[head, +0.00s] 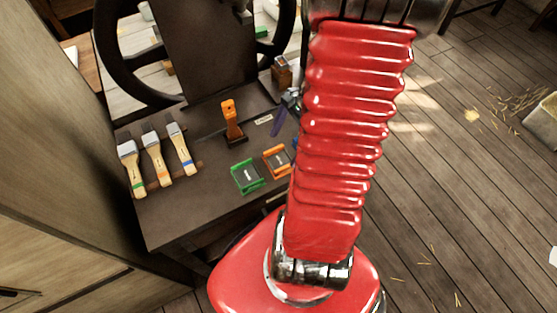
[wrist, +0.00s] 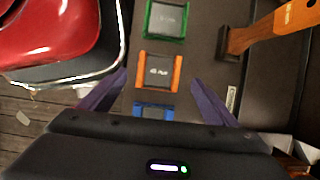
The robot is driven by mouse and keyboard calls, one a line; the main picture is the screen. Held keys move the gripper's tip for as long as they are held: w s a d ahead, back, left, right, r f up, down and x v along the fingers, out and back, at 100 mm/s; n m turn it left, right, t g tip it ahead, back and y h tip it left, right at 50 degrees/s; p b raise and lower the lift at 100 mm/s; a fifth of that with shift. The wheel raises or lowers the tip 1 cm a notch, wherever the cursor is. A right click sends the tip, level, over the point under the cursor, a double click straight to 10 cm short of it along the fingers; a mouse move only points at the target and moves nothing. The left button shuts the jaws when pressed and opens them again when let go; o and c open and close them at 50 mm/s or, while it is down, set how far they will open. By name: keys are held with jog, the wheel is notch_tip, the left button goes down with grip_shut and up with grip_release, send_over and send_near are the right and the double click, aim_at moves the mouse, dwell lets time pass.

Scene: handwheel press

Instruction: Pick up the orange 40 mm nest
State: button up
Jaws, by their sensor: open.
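The orange nest (wrist: 178,74) lies flat on the dark press table, a small tray with orange side walls, a grey middle and a pale label that seems to read 40 mm. It also shows in the head view (head: 268,164), just left of my red arm. My gripper (wrist: 158,78) is open and empty. Its two purple fingers stand wide apart, one to each side of the orange nest in the wrist view, apart from it. In the head view my arm hides most of the gripper; one purple finger shows beside it.
A green nest (wrist: 148,20) and a blue nest (wrist: 141,108) flank the orange one in a row. An orange-handled brush-like tool (head: 231,117) stands nearby. Several brushes (head: 156,160) lie at the table's left. The press's large black handwheel (head: 112,55) rises behind.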

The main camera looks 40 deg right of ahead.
aim_at(277, 161)
jog(key=x, duration=0.5)
dwell(0.5)
jog(key=c, duration=1.5)
jog(key=shift+r, duration=0.2)
notch_tip(277, 161, up, 10)
jog(key=shift+f, duration=0.15)
dwell(0.6)
